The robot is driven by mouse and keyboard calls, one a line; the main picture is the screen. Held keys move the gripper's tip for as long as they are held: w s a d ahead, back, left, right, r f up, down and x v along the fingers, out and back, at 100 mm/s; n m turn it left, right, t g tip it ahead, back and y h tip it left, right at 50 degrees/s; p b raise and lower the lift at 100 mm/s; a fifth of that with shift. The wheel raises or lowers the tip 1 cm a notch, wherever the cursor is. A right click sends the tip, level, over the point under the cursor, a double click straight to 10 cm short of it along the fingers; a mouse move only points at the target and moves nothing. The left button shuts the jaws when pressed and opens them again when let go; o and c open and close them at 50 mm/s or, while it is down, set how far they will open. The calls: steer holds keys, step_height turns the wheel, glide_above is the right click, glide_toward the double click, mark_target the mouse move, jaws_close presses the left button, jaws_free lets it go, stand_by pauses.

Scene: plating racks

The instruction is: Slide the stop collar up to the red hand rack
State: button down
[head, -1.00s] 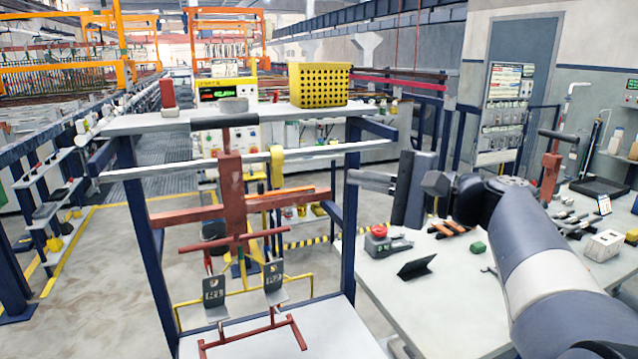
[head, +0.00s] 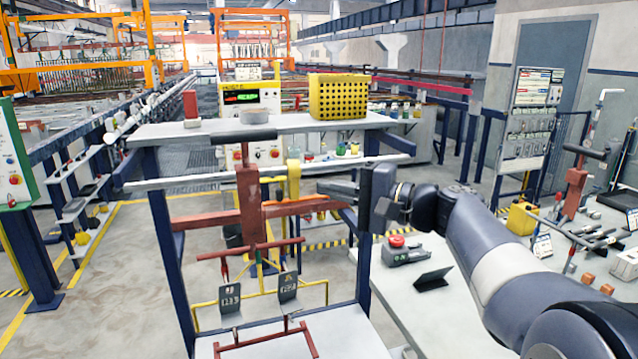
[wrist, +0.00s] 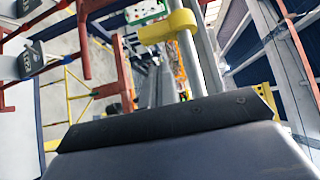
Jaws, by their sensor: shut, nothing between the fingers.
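The yellow stop collar (head: 293,182) sits around the pale horizontal rail (head: 225,178) of the blue frame, right of the red hand rack (head: 250,205). A gap separates collar and rack. The rack hangs upright at the rail, with a dark handle on top and red crossbars below. My gripper (head: 325,187) is shut and empty, just right of the collar and pointing left at about rail height. I cannot tell whether it touches the collar. In the wrist view the collar (wrist: 170,28) is on the rail beyond my dark fingers (wrist: 165,120).
A white shelf (head: 265,128) above the rail carries a yellow perforated basket (head: 338,97) and a red block. Two dark numbered plates (head: 288,287) hang below the rack. A table (head: 420,300) with a red-button box (head: 400,250) stands at right. A blue post stands close to my gripper.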

mark_target(296, 194)
steer(key=shift+s+a+r, duration=0.1)
steer(key=shift+s+a, duration=0.15)
steer(key=shift+a, duration=0.4)
steer(key=shift+s+a, duration=0.25)
steer(key=shift+a, duration=0.35)
steer(key=a, duration=0.1)
steer(key=s+a+b, duration=0.1)
steer(key=a, duration=0.1)
steer(key=shift+a, duration=0.45)
steer(key=shift+d+b, duration=0.1)
steer(key=shift+b, duration=0.25)
